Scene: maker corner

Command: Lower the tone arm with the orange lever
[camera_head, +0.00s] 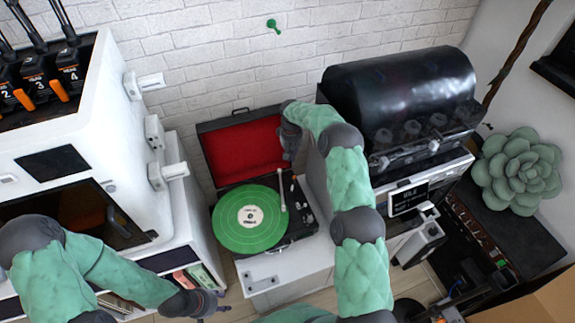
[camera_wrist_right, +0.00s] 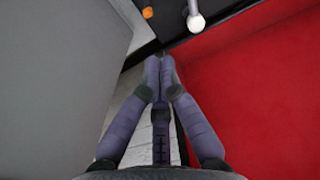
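The record player (camera_head: 297,226) stands open on a white cabinet, with a green record (camera_head: 240,222) on its platter and a red-lined lid (camera_head: 240,148) raised behind. The pale tone arm (camera_head: 283,192) is at the record's right edge; whether it touches the record is unclear. The orange lever (camera_wrist_right: 147,12) shows at the top of the right wrist view, beyond my fingertips. A white round end (camera_wrist_right: 196,22) is right of it. My right gripper (camera_wrist_right: 160,62) is shut and empty near the lid, its fingertips apart from the lever. My left gripper (camera_head: 212,301) hangs low at left; its fingers are unclear.
A black glossy machine (camera_head: 400,85) and a grey panel beside my right arm crowd the right side. A white machine (camera_head: 90,150) stands at left. A green succulent (camera_head: 518,170) is far right. Bare cabinet top (camera_head: 285,275) lies before the player.

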